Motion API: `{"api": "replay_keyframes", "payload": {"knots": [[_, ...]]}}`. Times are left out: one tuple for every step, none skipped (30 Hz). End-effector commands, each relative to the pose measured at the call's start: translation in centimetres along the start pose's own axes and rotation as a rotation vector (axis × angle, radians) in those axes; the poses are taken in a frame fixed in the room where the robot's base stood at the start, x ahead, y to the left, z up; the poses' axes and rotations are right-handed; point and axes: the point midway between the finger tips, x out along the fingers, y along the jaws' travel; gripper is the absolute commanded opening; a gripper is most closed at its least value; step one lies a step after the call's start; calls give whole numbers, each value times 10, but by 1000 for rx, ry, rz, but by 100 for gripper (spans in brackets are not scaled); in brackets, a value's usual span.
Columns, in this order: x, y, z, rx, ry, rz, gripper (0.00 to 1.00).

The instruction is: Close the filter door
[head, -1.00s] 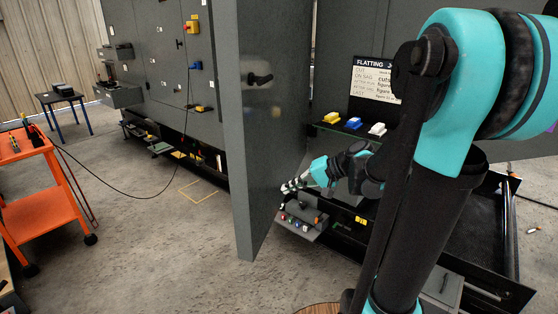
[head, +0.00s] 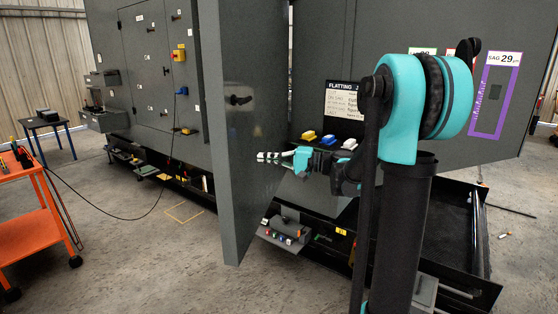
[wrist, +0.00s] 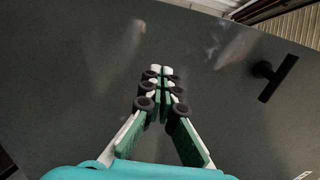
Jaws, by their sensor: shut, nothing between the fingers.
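The filter door (head: 232,190) is a tall dark grey panel that stands swung out from the grey enclosure. It carries a black handle (head: 238,100), which also shows at the right in the wrist view (wrist: 276,76). My gripper (head: 262,157) is beside the door's right-hand face, below and right of the handle. In the wrist view my gripper (wrist: 160,72) has its fingertips together with nothing between them, pointing at the door's plain surface (wrist: 75,95). I cannot tell whether the tips touch the door.
An orange cart (head: 45,215) and a small table (head: 42,122) stand at the left. An open black drawer (head: 450,255) juts out at the right.

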Motion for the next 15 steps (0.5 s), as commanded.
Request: {"api": "replay_keyframes", "payload": {"knots": [[12, 0, 1, 0, -5, 0, 0], [17, 0, 1, 0, -4, 0, 0], [24, 0, 1, 0, -4, 0, 0], [29, 0, 1, 0, -4, 0, 0], [34, 0, 1, 0, -3, 0, 0], [40, 0, 1, 0, -3, 0, 0], [44, 0, 1, 0, -3, 1, 0], [47, 0, 1, 0, -2, 1, 0], [52, 0, 1, 0, -2, 1, 0], [54, 0, 0, 0, -2, 1, 0], [56, 0, 0, 0, -2, 1, 0], [59, 0, 0, 0, -1, 1, 0], [60, 0, 0, 0, -1, 1, 0], [61, 0, 0, 0, 0, 1, 0], [62, 0, 0, 0, 0, 1, 0]]}}
